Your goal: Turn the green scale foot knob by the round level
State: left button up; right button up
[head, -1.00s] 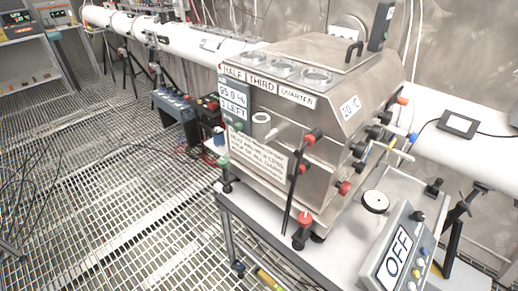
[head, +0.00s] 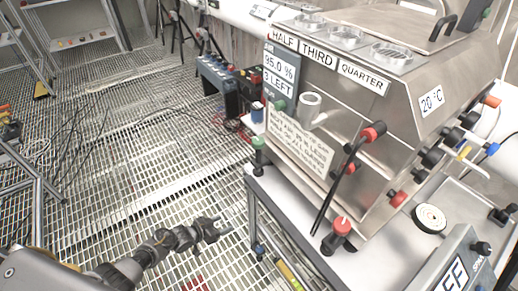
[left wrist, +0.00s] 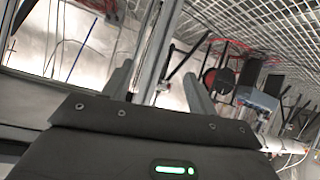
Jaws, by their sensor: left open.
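A green knob on a black foot (head: 258,143) stands at the near left corner of the steel box (head: 390,130), on the white table top. A red knob (head: 341,226) tops the front foot. A round white disc with a dark centre (head: 430,218) lies right of the box; I cannot tell if it is the round level. My left gripper (head: 218,228) is open and empty, over the floor grating, left of the table and below the green knob, apart from it. Its fingers (left wrist: 160,82) also show in the left wrist view, with nothing between them. My right gripper is not in view.
The table's edge and leg (head: 252,215) stand just right of my left gripper. A long black lever with a red joint (head: 345,175) hangs before the box. Batteries (head: 222,85) stand behind. The grating floor on the left (head: 130,150) is mostly free.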

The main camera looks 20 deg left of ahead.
pick_arm(q)
jog(key=w+r+m+t+h+b, duration=0.1)
jog(key=w+r+m+h, duration=0.15)
jog(key=w+r, duration=0.65)
jog(key=m+g+h+b, duration=0.4)
jog(key=m+g+h, duration=0.2)
jog(key=m+h, duration=0.25)
send_near(258, 140)
jog(key=f, duration=0.1)
jog(key=shift+n+t, duration=0.3)
jog(key=shift+n, duration=0.2)
jog(key=p+x, duration=0.1)
jog(key=x, duration=0.3)
jog(key=p+x, duration=0.1)
jog(key=x, duration=0.3)
jog(key=shift+s+d+p, duration=0.15)
jog(key=shift+d+p, duration=0.2)
jog(key=shift+p, duration=0.05)
jog(key=shift+d, duration=0.6)
jog(key=shift+f, duration=0.1)
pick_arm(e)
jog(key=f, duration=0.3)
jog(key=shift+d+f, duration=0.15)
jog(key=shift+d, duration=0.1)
pick_arm(q)
jog(key=shift+c, duration=0.4)
